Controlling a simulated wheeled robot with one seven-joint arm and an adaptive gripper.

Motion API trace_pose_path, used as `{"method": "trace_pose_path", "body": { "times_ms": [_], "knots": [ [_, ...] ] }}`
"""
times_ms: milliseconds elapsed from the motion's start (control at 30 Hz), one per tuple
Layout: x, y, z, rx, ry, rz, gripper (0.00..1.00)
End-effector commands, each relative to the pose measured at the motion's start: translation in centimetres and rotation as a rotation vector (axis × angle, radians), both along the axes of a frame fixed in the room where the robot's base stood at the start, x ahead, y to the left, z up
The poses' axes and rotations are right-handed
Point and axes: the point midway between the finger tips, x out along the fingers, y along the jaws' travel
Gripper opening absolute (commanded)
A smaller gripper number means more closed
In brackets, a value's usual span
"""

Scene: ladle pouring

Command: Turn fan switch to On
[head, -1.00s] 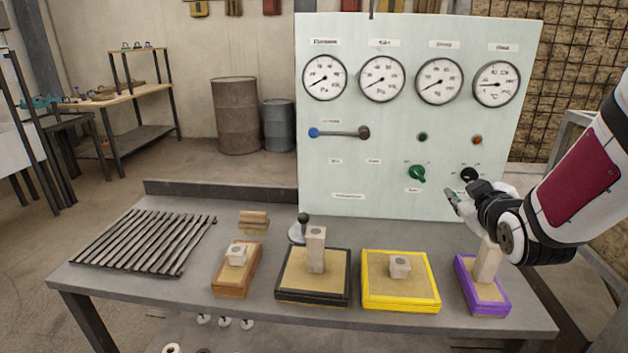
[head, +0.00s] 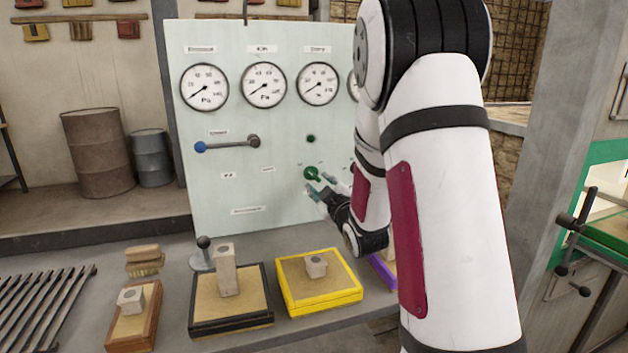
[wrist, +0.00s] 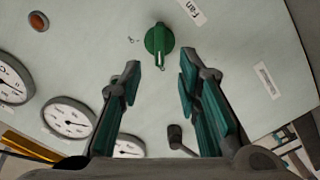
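The fan switch is a green rotary knob (head: 311,174) on the pale control panel (head: 230,120). In the wrist view the green knob (wrist: 158,40) has its pale-marked pointer toward the bottom of the picture, beside a label (wrist: 193,12) reading "Fan". My gripper (head: 318,191) is at the panel by the knob. In the wrist view my gripper (wrist: 160,74) is open and empty, its fingertips apart to either side of the knob's line. The knob lies just beyond the tips; contact is not visible. On and off markings are too small to read.
Gauges (head: 205,86), a blue-ended lever (head: 228,144) and a green lamp (head: 311,139) are on the panel. Below stand a black-edged tray (head: 232,320) with a block and a yellow tray (head: 320,299). My arm hides the panel's right side.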

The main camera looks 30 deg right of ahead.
Motion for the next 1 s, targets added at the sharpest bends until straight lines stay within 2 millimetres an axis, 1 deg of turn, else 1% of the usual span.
{"method": "trace_pose_path", "body": {
  "times_ms": [33, 100, 200, 300, 467, 733, 767, 800, 867, 900, 1000],
  "knots": [
    [1.0, -0.2, 0.0, 0.000, -0.001, 0.001, 0.31],
    [2.2, -0.5, 0.0, 0.000, -0.001, 0.001, 0.31],
    [3.6, -1.0, 0.0, 0.000, -0.001, 0.001, 0.31],
    [4.5, -1.3, -0.1, 0.000, 0.001, 0.001, 0.31],
    [5.3, -1.5, 0.0, 0.001, -0.001, 0.001, 0.31],
    [5.4, -1.5, 0.0, 0.001, 0.000, 0.001, 0.31],
    [5.4, -1.5, 0.0, 0.001, 0.000, 0.000, 0.26],
    [5.4, -1.5, 0.0, 0.001, 0.000, 0.000, 0.17],
    [5.4, -1.5, 0.0, 0.001, 0.000, 0.000, 0.04],
    [5.4, -1.5, 0.0, 0.001, 0.000, 0.000, 0.00],
    [5.4, -1.5, 0.0, 0.001, 0.000, 0.000, 0.00]
  ]
}}
